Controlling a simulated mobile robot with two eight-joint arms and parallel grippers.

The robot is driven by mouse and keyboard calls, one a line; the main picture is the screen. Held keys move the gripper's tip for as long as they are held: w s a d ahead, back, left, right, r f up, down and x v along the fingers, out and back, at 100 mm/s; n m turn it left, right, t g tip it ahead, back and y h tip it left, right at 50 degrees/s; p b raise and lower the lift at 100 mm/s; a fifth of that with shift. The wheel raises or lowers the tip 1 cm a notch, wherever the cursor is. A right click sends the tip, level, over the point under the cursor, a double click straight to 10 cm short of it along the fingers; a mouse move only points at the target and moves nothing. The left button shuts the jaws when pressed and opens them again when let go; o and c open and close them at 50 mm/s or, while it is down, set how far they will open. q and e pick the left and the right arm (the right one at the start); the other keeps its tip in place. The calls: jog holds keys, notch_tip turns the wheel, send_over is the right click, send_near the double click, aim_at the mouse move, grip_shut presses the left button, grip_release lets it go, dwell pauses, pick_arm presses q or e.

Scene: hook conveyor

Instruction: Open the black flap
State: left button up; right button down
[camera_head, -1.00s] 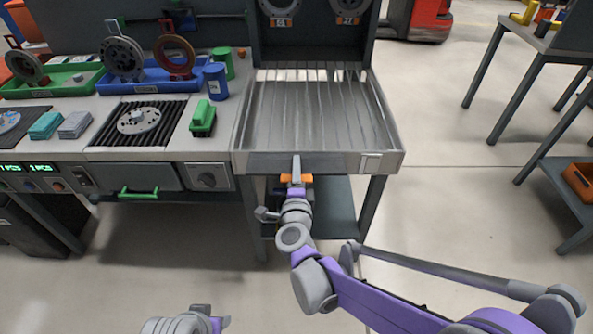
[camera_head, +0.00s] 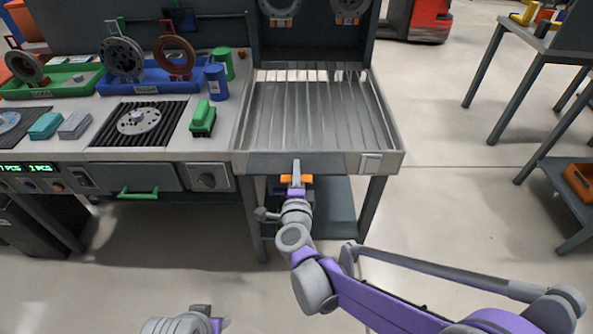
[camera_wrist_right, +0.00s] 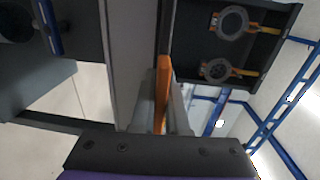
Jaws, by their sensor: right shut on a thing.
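My right gripper (camera_head: 296,178) is at the front edge of the slatted metal station. It is shut on an orange handle (camera_head: 306,179), which lies crosswise in the head view. In the right wrist view the orange handle (camera_wrist_right: 162,90) stands upright between the grey fingers.
The slatted surface (camera_head: 320,110) is empty. A dark rack with round parts (camera_head: 315,35) stands behind it. On the left bench are a blue tray (camera_head: 150,87), a green block (camera_head: 203,118) and a blue can (camera_head: 215,82). The floor to the right is clear up to a dark table (camera_head: 555,45).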

dwell(0.8)
jog(key=shift+w+r+p, duration=0.15)
jog(key=shift+r+p, duration=0.4)
jog(key=shift+r, duration=0.05)
jog(key=c, duration=0.9)
grip_release()
jog(key=shift+f, duration=0.1)
jog(key=s, duration=0.7)
jog(key=s+r+p, duration=0.1)
jog(key=s, duration=0.2)
jog(key=shift+s, duration=0.4)
